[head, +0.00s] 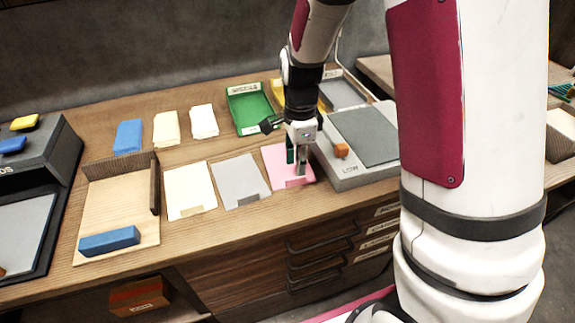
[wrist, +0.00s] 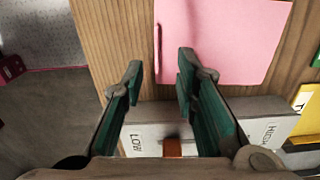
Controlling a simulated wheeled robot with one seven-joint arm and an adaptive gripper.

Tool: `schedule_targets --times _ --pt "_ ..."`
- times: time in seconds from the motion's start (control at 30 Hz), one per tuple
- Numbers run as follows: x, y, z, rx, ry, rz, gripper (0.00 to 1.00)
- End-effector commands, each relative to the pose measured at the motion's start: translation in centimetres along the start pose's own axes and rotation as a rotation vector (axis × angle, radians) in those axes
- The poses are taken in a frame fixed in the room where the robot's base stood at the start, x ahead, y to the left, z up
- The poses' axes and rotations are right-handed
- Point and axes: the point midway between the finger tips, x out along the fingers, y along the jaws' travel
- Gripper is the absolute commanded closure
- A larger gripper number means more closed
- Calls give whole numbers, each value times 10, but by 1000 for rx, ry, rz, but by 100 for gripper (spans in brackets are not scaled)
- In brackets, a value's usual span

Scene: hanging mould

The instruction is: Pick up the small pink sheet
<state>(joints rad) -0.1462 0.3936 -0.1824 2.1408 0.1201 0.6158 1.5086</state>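The small pink sheet (head: 277,166) lies flat on the wooden bench, just left of a grey box. It fills the upper middle of the wrist view (wrist: 225,40). My gripper (head: 297,162) is over the sheet in the head view, pointing down, and hides part of it. In the wrist view my gripper (wrist: 161,66) has its two dark green fingers spread apart with nothing between them. The right fingertip overlaps the sheet's lower left area; the left fingertip is over bare wood. Whether the fingertips touch the sheet or bench cannot be told.
The grey box (head: 352,178) with an orange knob (head: 341,150) stands close to the right. Grey (head: 238,178) and cream (head: 187,187) sheets lie to the left. A green tray (head: 250,108) is behind. A wooden board with a blue block (head: 110,241) is farther left.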

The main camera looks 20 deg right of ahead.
Motion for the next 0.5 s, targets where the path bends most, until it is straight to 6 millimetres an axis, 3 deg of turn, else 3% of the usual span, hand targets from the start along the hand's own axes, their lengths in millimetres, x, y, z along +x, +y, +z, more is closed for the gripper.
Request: schedule_targets --times 0.5 --pt "54 4 1 -1 0 2 72"
